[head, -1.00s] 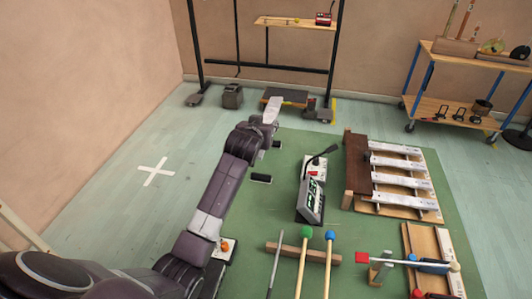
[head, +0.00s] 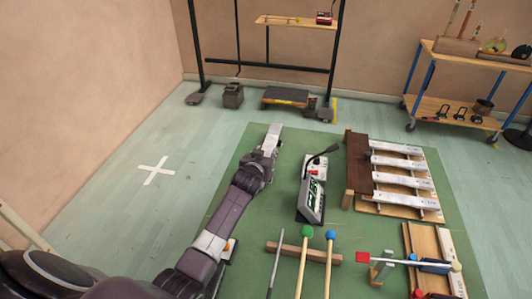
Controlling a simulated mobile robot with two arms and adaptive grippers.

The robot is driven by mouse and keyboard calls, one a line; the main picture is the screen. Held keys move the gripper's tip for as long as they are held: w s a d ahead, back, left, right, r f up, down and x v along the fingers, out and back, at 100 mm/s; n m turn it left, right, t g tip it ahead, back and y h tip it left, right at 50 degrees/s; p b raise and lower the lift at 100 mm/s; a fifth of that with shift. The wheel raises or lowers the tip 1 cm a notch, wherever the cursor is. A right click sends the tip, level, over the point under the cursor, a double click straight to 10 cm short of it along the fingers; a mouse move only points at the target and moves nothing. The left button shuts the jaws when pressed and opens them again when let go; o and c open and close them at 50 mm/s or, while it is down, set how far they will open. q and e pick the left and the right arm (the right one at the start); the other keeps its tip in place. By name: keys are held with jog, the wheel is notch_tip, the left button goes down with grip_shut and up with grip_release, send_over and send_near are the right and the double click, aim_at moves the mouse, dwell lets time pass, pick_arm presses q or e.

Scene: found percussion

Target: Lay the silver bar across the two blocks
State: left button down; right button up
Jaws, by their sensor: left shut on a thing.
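My left gripper (head: 264,158) is shut on the silver bar (head: 272,135), which shows as a pale, narrow piece at the far end of my arm, above the green mat (head: 235,172). The gripper covers the near part of the bar. Neither block is visible; my left arm and the bar cover the spots where two small dark blocks showed earlier. I cannot tell whether the bar touches them. My right gripper is not in view.
A grey device with a display (head: 311,200) stands close to the right of my gripper. Further right is a rack of several pale bars (head: 402,165). Mallets (head: 328,262) rest on a wooden strip in front. The floor left of the mat is clear apart from a white cross (head: 155,171).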

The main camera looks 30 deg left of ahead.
pick_arm(q)
jog(key=shift+r, duration=0.15)
jog(key=shift+w+f+b, duration=0.1)
jog(key=shift+f+b, duration=0.3)
jog(key=shift+f, duration=0.15)
jog(key=c, duration=1.4)
grip_release()
jog(key=shift+r, duration=0.2)
jog(key=shift+r+p, duration=0.5)
jog(key=shift+p, duration=0.05)
jog(key=v, duration=1.2)
jog(key=shift+f, duration=0.25)
